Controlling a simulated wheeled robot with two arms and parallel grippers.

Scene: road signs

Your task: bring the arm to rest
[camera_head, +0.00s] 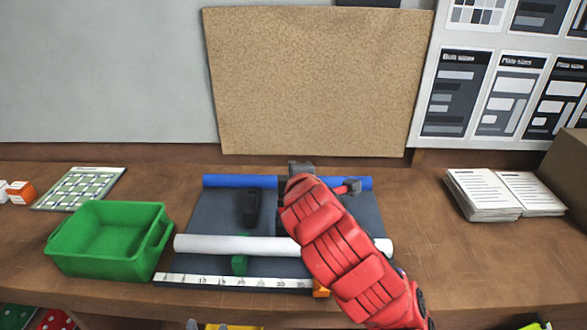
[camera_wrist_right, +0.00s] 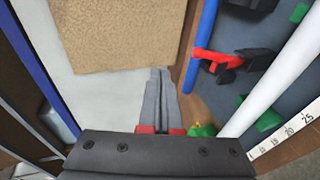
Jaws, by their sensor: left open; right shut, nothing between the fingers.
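A segmented red arm of mine enters the head view from the lower right and reaches over the right part of a dark mat (camera_head: 220,215).
The mat carries a white tube (camera_head: 230,245), a ruler (camera_head: 220,283), a black tool (camera_head: 250,207) and a red-and-black piece (camera_head: 347,188). A tan board (camera_head: 315,80) stands behind. Bare wood lies between mat and book.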

